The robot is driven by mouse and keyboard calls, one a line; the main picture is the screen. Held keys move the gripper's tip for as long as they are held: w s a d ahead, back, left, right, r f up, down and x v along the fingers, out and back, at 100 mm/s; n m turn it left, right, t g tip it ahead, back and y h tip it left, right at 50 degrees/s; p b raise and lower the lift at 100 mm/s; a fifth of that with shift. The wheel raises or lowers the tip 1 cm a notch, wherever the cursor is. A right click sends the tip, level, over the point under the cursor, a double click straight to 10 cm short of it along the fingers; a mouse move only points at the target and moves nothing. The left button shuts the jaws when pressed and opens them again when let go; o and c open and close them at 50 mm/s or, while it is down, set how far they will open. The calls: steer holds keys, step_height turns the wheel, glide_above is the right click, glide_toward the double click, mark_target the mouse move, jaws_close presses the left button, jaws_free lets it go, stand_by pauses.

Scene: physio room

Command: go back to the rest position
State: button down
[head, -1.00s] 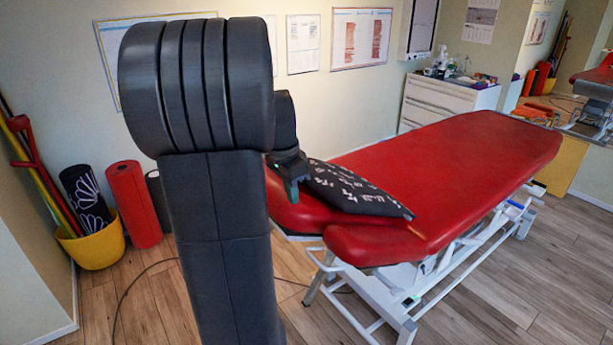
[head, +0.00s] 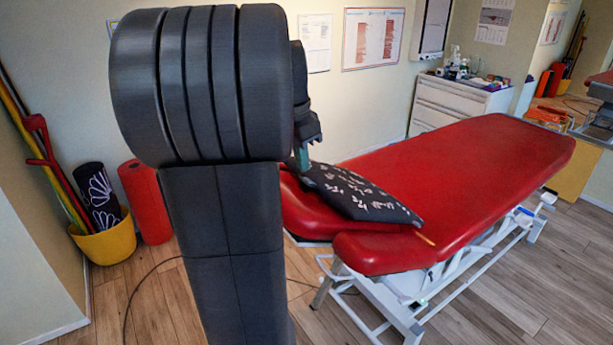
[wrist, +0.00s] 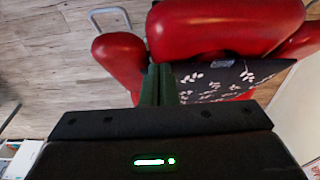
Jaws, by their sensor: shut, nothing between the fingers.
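My gripper (head: 302,158) is partly hidden behind my own dark arm in the head view, just above the head end of the red treatment table (head: 480,165). In the wrist view my gripper (wrist: 158,84) shows its two green fingers together, with nothing between them. A black cushion with a white leaf pattern (head: 358,193) lies on the table's head end. It also shows in the wrist view (wrist: 222,78), to the right of the fingers. I cannot tell from these views whether the fingertips touch it.
A yellow bucket (head: 108,240) with poles and a patterned roll stands at the left, beside a red roll (head: 146,203). A white drawer cabinet (head: 440,105) stands at the back wall. The wooden floor (head: 510,280) in front of the table is clear.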

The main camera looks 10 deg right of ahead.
steer(key=shift+a+r, duration=0.2)
steer(key=shift+r, duration=0.75)
steer(key=shift+s, duration=0.1)
glide_above(305, 213)
steer(key=d, duration=0.1)
steer(key=f, duration=0.9)
steer(key=shift+w+f, duration=0.1)
steer(key=shift+w, duration=0.15)
steer(key=f+b, duration=0.1)
steer(key=a+f+b, duration=0.1)
steer(key=f, duration=0.1)
steer(key=shift+s+f, duration=0.15)
steer(key=shift+s+a+f+b, duration=0.1)
steer(key=shift+a+f+b, duration=0.1)
steer(key=shift+f+b, duration=0.3)
steer(key=shift+d+r+p, duration=0.25)
steer(key=shift+r+p, duration=0.1)
steer(key=shift+r, duration=0.1)
